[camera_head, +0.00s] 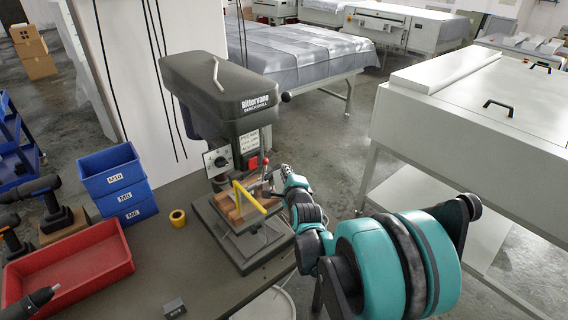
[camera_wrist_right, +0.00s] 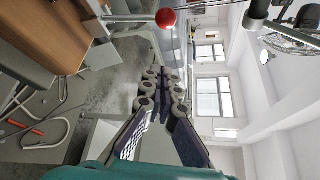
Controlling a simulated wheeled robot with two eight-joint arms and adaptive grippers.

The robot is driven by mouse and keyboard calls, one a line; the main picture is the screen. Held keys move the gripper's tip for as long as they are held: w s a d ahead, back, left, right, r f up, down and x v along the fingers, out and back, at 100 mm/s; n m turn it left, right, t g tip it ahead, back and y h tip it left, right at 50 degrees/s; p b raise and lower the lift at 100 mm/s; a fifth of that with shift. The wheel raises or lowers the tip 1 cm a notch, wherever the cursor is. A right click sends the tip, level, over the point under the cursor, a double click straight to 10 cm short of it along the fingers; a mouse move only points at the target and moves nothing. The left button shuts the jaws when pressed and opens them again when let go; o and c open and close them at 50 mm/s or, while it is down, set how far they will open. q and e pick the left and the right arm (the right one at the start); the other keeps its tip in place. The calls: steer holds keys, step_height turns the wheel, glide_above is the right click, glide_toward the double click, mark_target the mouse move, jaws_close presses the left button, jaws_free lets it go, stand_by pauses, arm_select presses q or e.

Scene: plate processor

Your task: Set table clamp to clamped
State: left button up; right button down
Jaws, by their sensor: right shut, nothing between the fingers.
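A dark grey bench drill (camera_head: 220,85) stands on the workbench, with a slotted metal base (camera_head: 250,245). A lever with a red ball (camera_head: 265,161) rises beside its table; the red ball also shows at the top of the right wrist view (camera_wrist_right: 166,17). A yellow bar (camera_head: 249,198) and a wooden piece (camera_head: 226,208) sit at the drill table. I cannot tell which part is the table clamp. My right gripper (camera_head: 282,180) is just right of the drill table, its fingers shut and empty (camera_wrist_right: 161,80). Contact with the drill is unclear. My left gripper is not in view.
A white cabinet (camera_head: 470,110) is at the right. Open floor lies between bench and cabinet.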

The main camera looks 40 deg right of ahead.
steer(key=v, duration=0.3)
steer(key=p+v, duration=0.1)
steer(key=v, duration=0.1)
steer(key=shift+s+a+f, duration=0.1)
steer(key=shift+f, duration=0.2)
